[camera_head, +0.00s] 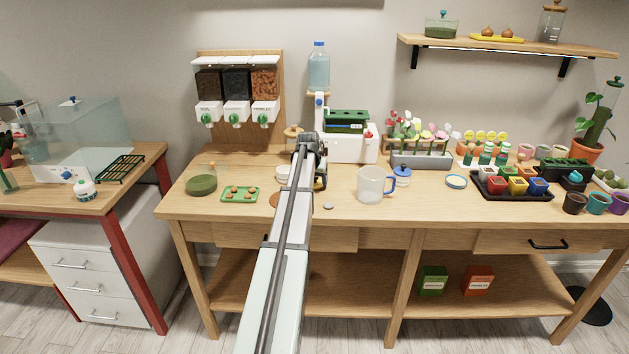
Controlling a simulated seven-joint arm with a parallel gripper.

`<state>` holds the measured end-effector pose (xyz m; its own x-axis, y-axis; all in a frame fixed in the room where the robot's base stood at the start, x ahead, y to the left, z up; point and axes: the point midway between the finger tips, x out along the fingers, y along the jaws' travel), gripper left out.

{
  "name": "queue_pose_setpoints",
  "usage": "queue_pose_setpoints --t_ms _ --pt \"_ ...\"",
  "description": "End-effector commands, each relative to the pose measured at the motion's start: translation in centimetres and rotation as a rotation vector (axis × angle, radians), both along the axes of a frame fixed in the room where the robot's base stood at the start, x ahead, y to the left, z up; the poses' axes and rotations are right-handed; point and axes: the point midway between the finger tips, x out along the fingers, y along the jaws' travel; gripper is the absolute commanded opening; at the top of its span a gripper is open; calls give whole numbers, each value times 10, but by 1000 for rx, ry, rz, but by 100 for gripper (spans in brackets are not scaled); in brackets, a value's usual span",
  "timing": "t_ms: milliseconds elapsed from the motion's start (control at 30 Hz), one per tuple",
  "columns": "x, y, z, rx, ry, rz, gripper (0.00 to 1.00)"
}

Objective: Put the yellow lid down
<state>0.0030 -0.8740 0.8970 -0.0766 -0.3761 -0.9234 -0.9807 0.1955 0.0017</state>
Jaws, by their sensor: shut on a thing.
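My gripper (311,178) is over the middle of the wooden table (340,212), seen from behind along my arm. It is shut on the yellow lid, which is mostly hidden behind my wrist. A small yellowish patch shows at the right edge of the gripper, too small to make out the lid's shape or tilt. I cannot tell whether the lid touches the table. My forearm hides the table directly below.
A clear jug (370,186) with a blue handle stands right of my gripper. A small grey disc (328,206) lies in front. A green tray (240,194) and dark green bowl (201,185) lie left. A white dispenser (352,150) stands behind. The front table edge is fairly clear.

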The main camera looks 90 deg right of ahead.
Motion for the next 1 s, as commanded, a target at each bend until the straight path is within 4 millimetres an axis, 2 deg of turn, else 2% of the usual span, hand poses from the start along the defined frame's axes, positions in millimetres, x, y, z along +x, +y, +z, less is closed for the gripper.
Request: queue_pose_setpoints --t_ms 367,400,633,1000 --pt "0 0 -3 0 0 0 43" --pt "0 0 -2 -1 0 0 76" --pt "0 0 -2 0 0 0 97" --pt "0 1 4 0 0 0 97"
